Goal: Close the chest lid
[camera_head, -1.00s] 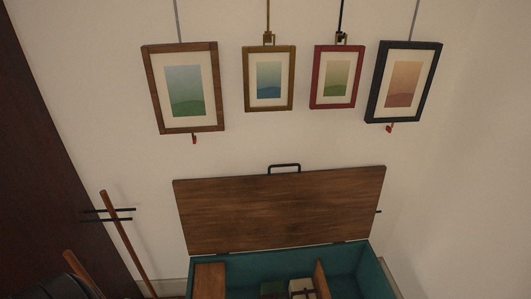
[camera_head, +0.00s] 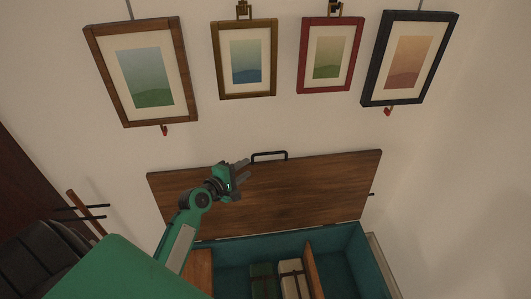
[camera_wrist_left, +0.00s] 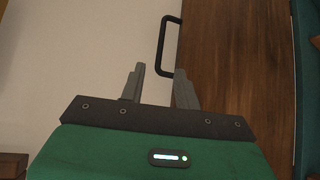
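The chest's brown wooden lid (camera_head: 310,190) stands open, upright against the wall. A black bar handle (camera_head: 269,156) sits on its top edge. The teal chest body (camera_head: 345,262) is below. My left gripper (camera_head: 243,174) is near the lid's upper edge, left of the handle, and looks open and empty. In the left wrist view, the two grey fingers (camera_wrist_left: 158,86) are apart. The black handle (camera_wrist_left: 164,45) lies just beyond the fingertips, with the lid (camera_wrist_left: 235,70) to its right. My right gripper is not in view.
The chest holds a green item (camera_head: 262,278), a pale strapped item (camera_head: 292,278) and wooden dividers (camera_head: 314,270). Several framed pictures hang on the wall above the lid. A wooden pole (camera_head: 86,212) on the left stands near black pegs.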

